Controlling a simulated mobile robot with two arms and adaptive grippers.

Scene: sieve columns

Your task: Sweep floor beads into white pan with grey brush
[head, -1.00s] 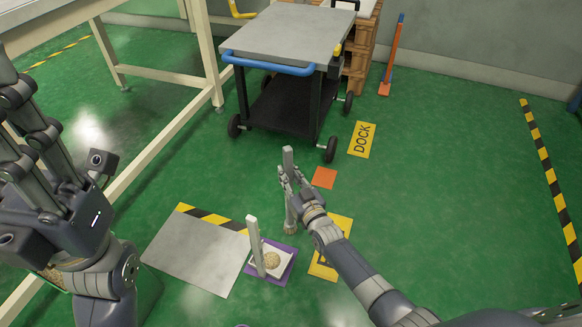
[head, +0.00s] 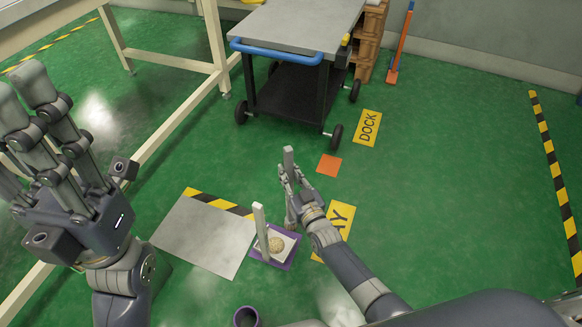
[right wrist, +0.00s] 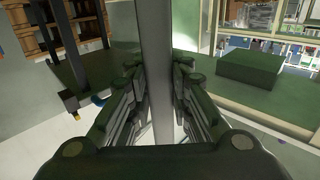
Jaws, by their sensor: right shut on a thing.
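My right gripper (head: 292,178) is shut on the grey brush (head: 289,158). The brush is upright, with its handle above the fingers and its bristle end low, just behind and right of the pan. The handle also shows between the fingers in the right wrist view (right wrist: 158,70). The white pan (head: 290,240) lies on a purple mat (head: 286,262), its grey handle (head: 260,228) standing up. A tan heap of beads (head: 277,245) is in the pan. I cannot make out loose beads on the floor. My left gripper (head: 38,112) is raised at the left, open and empty.
A grey plate (head: 200,237) with a striped edge lies left of the pan. A yellow sign (head: 340,218) is partly behind my right arm. A purple ring (head: 246,317) is in front. A black cart (head: 290,90) stands behind.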

